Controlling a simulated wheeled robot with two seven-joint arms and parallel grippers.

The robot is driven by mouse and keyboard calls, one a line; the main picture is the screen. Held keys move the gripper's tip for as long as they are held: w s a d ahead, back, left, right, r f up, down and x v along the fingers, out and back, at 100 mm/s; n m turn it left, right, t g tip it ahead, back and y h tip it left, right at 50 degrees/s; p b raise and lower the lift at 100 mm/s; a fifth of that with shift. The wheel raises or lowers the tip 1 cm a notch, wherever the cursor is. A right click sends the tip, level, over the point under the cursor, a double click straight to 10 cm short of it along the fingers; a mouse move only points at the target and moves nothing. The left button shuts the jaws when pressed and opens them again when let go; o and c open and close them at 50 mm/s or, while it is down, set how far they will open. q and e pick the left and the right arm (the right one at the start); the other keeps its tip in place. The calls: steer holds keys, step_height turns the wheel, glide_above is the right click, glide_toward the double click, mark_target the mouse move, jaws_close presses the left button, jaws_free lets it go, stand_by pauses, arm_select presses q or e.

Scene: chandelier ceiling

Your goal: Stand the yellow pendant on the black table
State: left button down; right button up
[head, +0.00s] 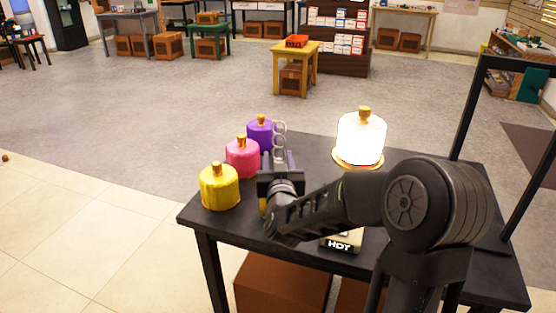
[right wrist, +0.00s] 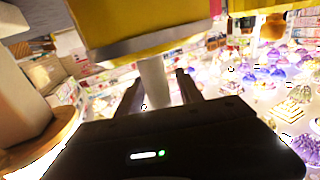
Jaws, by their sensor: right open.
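The yellow pendant (head: 220,188), a rounded yellow body with a gold knob on top, shows upright at the left corner of the black table (head: 405,265). My right gripper (head: 278,160) is open, to the right of the yellow pendant and close beside the pink one, apart from the yellow one in the head view. In the right wrist view a large yellow surface (right wrist: 150,25) with a grey lower band fills the top, beyond the open fingers (right wrist: 158,92). A pale grey post shows between them; I cannot tell what it belongs to. My left gripper is not in view.
A pink pendant (head: 242,158) and a purple pendant (head: 260,134) stand in a row behind the yellow one. Silver rings (head: 280,138) show beside the purple one. A glowing white lamp (head: 361,138) stands at the back of the table. A sign (head: 341,246) lies partly under my arm.

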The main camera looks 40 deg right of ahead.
steer(key=shift+r, duration=0.1)
steer(key=shift+r, duration=0.1)
steer(key=shift+s+a, duration=0.25)
steer(key=shift+s, duration=0.1)
steer(key=b+v, duration=1.1)
steer(key=shift+s, duration=0.1)
stand_by(0.4)
